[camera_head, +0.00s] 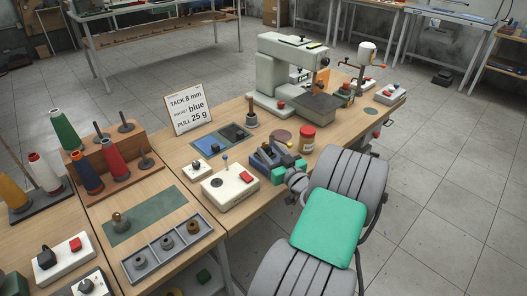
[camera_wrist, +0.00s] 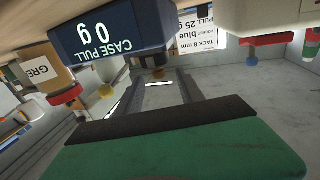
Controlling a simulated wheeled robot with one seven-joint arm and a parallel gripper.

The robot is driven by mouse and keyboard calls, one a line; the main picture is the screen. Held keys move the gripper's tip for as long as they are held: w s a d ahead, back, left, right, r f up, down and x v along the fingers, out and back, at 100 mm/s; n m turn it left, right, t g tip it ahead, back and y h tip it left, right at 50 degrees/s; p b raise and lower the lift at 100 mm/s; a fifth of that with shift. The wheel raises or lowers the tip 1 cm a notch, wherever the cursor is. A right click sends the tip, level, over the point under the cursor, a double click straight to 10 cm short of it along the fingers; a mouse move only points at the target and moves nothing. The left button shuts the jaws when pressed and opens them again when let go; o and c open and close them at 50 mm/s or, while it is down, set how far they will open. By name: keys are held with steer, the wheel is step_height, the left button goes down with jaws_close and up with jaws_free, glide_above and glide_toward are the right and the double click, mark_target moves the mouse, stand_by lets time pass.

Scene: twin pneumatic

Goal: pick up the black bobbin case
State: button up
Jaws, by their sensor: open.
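A grey tray (camera_head: 165,272) at the front of the bench holds small round metal pieces in its compartments. I cannot tell for certain whether the dark one is the black bobbin case. My gripper (camera_head: 290,168) is over the bench's right edge, well right of the tray and beside a dark blue device. It is open, with nothing seen held. No bobbin case can be made out in the wrist view, where a green and black part of my gripper (camera_wrist: 170,145) fills the bottom.
A white control box (camera_head: 230,188) with a red button stands between the tray and my gripper. Thread cones on a wooden rack (camera_head: 112,155) are at left. A sewing machine (camera_head: 285,75) stands behind. The "CASE PULL" display (camera_wrist: 112,28) is close in the wrist view.

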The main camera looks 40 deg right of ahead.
mark_target(267, 146)
steer(key=x, duration=0.4)
steer(key=shift+r+p, duration=0.1)
steer(key=shift+p, duration=0.2)
steer(key=shift+s, duration=0.1)
steer(key=shift+c, duration=0.6)
jaws_close()
